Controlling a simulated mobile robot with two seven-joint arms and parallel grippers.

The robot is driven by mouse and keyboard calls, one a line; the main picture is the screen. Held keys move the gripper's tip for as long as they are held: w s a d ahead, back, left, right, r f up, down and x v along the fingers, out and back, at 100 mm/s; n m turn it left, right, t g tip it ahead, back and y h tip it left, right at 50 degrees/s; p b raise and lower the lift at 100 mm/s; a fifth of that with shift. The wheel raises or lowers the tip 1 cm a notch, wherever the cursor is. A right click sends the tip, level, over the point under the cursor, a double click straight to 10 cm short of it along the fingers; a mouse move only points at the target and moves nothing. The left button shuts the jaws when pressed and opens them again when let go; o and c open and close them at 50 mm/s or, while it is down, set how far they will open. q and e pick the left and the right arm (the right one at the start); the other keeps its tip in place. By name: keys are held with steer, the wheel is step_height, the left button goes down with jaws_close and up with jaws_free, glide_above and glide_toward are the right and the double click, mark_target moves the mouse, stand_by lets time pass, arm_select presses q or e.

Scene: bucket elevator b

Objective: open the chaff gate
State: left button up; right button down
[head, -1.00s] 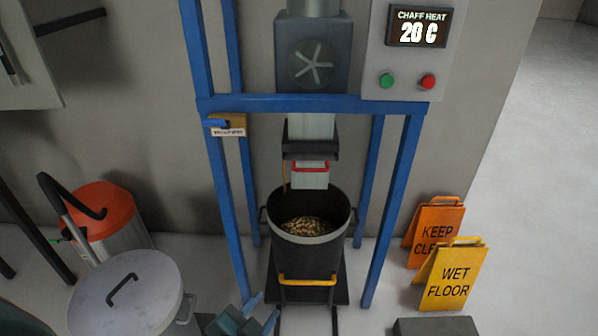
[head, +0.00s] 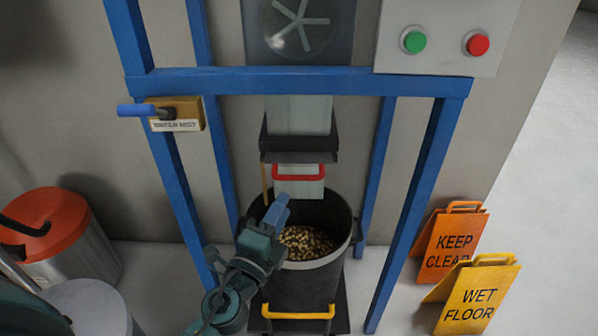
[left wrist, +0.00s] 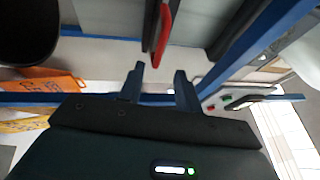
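The chaff gate is a pale plate (head: 299,187) with a red handle (head: 299,172), under the dark chute collar (head: 299,150) in the head view. The gate hangs over a black bucket (head: 305,283) of brown chaff. My left gripper (head: 277,208) is in front of the bucket's mouth, below and left of the red handle in the head view. In the left wrist view its two fingers (left wrist: 158,84) are apart with nothing between them. The red handle (left wrist: 162,35) shows beyond the fingertips, apart from them. My right gripper is in neither view.
Blue frame posts (head: 417,215) stand on both sides of the bucket. A water mist valve with a blue lever (head: 137,110) is on the left post. A panel with green (head: 414,41) and red buttons is upper right. Orange (head: 452,243) and yellow (head: 476,297) signs stand right.

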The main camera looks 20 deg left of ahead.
mark_target(300, 178)
arm_select(q)
steer(key=p+x, duration=0.1)
steer(key=x, duration=0.8)
steer(key=shift+w+p, duration=0.3)
steer(key=shift+p, duration=0.1)
steer(key=shift+c, duration=0.2)
jaws_close()
